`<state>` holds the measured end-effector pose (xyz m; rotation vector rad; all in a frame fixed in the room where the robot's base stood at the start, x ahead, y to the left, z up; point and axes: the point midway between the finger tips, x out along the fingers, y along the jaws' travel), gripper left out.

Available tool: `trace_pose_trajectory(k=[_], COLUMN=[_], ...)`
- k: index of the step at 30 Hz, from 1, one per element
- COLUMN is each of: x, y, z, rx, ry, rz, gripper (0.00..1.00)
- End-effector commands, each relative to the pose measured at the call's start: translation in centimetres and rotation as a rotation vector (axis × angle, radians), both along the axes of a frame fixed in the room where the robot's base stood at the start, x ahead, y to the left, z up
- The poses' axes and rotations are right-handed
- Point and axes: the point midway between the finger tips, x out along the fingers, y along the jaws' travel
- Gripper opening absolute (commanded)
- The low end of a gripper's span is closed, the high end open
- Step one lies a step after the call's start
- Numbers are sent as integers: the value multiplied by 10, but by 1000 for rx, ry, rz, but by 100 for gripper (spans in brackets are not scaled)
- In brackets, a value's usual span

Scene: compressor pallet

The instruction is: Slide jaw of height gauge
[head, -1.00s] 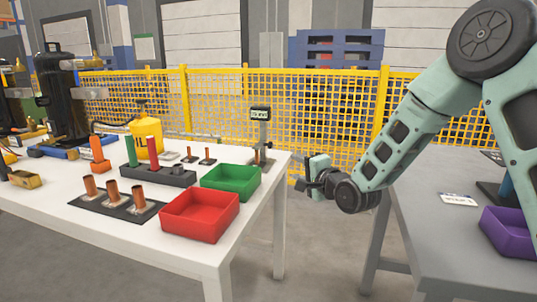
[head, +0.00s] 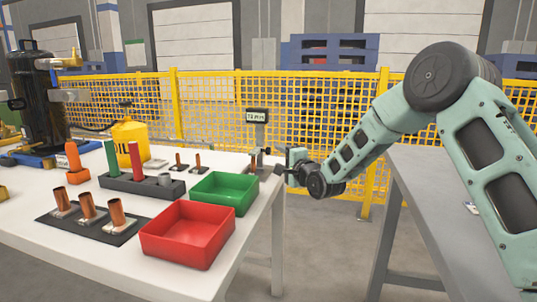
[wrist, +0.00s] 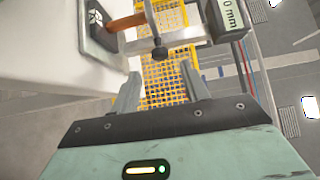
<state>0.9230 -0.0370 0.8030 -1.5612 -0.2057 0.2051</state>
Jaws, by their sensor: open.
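The height gauge (head: 260,140) stands at the right back corner of the white table, with a dark display on top of its column. In the wrist view its display (wrist: 228,14) shows at upper right, and its sliding jaw (wrist: 170,40) with a dark knob (wrist: 159,53) crosses the top. A copper piece (wrist: 126,22) lies against the jaw's left part; their exact contact is unclear. My gripper (head: 281,171) is just right of the gauge, beyond the table edge. In the wrist view my gripper (wrist: 160,88) is open and empty, its fingers below the knob and apart from it.
A green bin (head: 225,205) and a red bin (head: 188,250) sit near the table's right edge. Copper tubes (head: 87,207) stand on a dark plate. A yellow mesh fence (head: 330,115) runs behind. A grey table (head: 425,190) stands to the right, with open floor between.

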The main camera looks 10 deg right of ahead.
Motion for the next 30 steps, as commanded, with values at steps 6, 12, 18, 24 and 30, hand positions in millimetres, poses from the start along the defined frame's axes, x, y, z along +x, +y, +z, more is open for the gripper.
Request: trace_pose_trajectory(k=[6,12,18,24,30], x=[41,66,78,79,79], y=[11,18,21,21,21], z=[-2,-1,0,0,0], rx=[1,0,1,0,0], ry=[-1,-1,0,1,1], rz=[0,0,0,0,0], gripper=[46,46,46,46,21])
